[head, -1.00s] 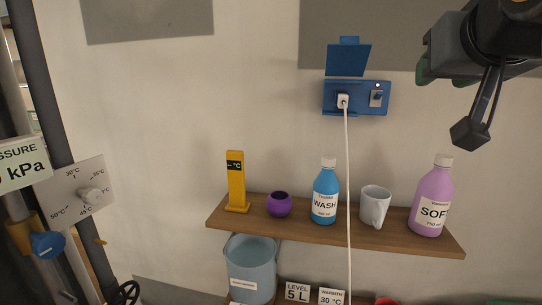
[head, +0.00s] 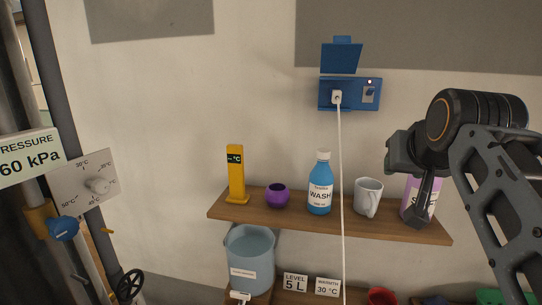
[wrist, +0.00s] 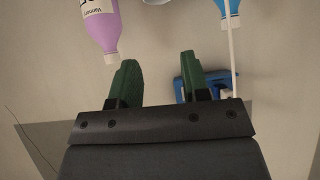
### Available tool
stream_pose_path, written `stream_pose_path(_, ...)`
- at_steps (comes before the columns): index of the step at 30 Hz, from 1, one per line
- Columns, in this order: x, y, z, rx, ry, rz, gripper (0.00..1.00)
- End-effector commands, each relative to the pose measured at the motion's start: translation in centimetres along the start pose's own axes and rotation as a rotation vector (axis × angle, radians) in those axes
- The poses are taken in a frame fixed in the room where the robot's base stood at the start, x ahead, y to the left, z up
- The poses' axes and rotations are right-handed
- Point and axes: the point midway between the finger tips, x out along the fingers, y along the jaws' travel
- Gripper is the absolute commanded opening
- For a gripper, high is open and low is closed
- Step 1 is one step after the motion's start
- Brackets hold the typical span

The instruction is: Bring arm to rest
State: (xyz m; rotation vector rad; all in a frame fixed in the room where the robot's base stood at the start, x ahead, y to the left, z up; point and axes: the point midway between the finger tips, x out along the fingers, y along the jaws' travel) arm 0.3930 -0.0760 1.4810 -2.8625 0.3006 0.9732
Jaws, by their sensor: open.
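My gripper (wrist: 160,76) shows in the wrist view as two green fingers set apart, with nothing between them. In the head view my arm is at the right, in front of the shelf's right end, and partly covers the purple SOFT bottle (head: 409,196). The fingers cannot be made out clearly there. The wrist view looks upside down. It shows the purple bottle (wrist: 101,25) at the upper left and the blue socket box (wrist: 181,88) partly behind the right finger.
A wooden shelf (head: 300,221) holds a yellow thermometer (head: 236,177), purple pot (head: 277,196), blue WASH bottle (head: 320,188) and white mug (head: 367,197). A white cable (head: 342,180) hangs from the wall socket box (head: 349,95) across the shelf. A blue bucket (head: 249,256) stands below.

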Motion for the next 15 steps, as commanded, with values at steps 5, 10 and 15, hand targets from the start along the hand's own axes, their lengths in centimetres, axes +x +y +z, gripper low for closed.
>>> stream_pose_path(5, 6.2, -1.3, 10.4, -0.028, -0.194, -0.023, 0.43)
stream_pose_path(10, 9.7, -2.5, 20.7, -0.077, -0.358, -0.048, 0.43)
stream_pose_path(15, 10.8, -3.2, 27.9, -0.128, -0.465, -0.069, 0.43)
